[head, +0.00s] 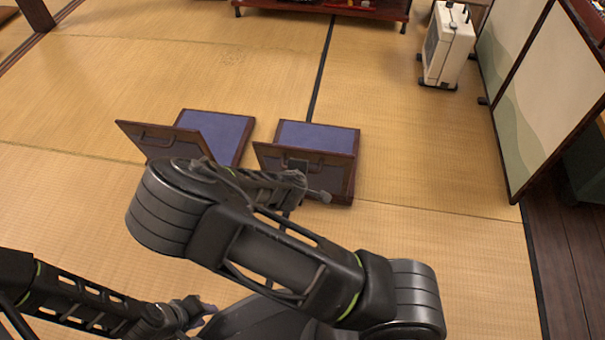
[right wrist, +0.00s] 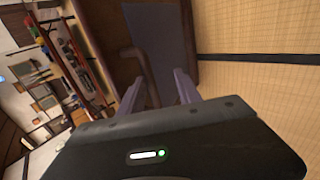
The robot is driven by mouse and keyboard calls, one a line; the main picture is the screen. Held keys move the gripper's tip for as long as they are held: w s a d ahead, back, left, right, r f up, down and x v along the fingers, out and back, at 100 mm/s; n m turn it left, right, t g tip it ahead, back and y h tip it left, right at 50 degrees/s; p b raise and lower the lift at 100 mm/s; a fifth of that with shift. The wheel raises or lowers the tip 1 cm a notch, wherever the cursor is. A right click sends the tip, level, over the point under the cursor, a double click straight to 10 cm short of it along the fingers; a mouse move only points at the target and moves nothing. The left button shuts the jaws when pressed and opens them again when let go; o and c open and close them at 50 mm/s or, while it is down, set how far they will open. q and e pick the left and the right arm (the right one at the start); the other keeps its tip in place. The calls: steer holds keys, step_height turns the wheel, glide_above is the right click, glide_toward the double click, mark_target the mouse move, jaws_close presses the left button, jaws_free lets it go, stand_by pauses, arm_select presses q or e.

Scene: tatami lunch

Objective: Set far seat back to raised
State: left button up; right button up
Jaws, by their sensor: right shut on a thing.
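Two low floor seats with blue cushions stand on the tatami in the head view. The right seat (head: 317,137) has its dark wooden back panel (head: 335,178) leaning up at its near side. The left seat (head: 222,128) has its back (head: 150,138) tilted up too, with a dark handle on it. My right gripper (head: 298,176) is at the right seat's back, partly hidden by my arm. In the right wrist view its fingers (right wrist: 158,92) are shut on the back's handle (right wrist: 140,62). My left gripper (head: 198,308) is low at the bottom left, away from both seats; its jaws are unclear.
A white heater-like box (head: 448,45) stands at the back right beside a folding screen (head: 550,95). A low red-brown shelf (head: 330,8) is at the far edge. The tatami right of the seats is clear.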

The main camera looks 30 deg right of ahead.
steer(key=p+v, duration=0.2)
steer(key=v, duration=0.4)
steer(key=shift+s+r+p, duration=0.25)
steer(key=shift+r+p, duration=0.05)
steer(key=shift+r, duration=0.05)
